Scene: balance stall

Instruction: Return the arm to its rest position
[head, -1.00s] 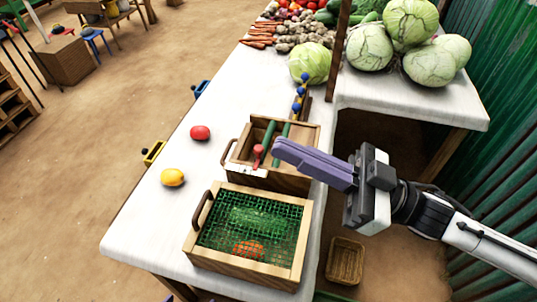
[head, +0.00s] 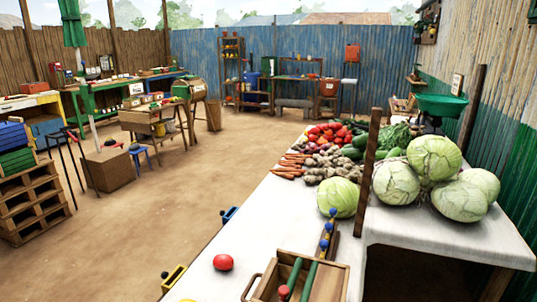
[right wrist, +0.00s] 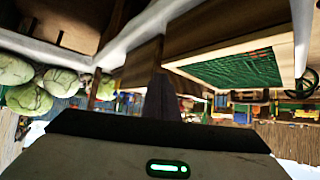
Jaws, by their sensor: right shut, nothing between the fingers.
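My right gripper (right wrist: 163,98) shows only in the right wrist view, as a dark purple-grey finger pair pressed together. It is shut with nothing held, and it touches nothing that I can see. My right arm is outside the head view, so its full pose is hidden. My left gripper is in neither view.
Bare ground lies left of the table.

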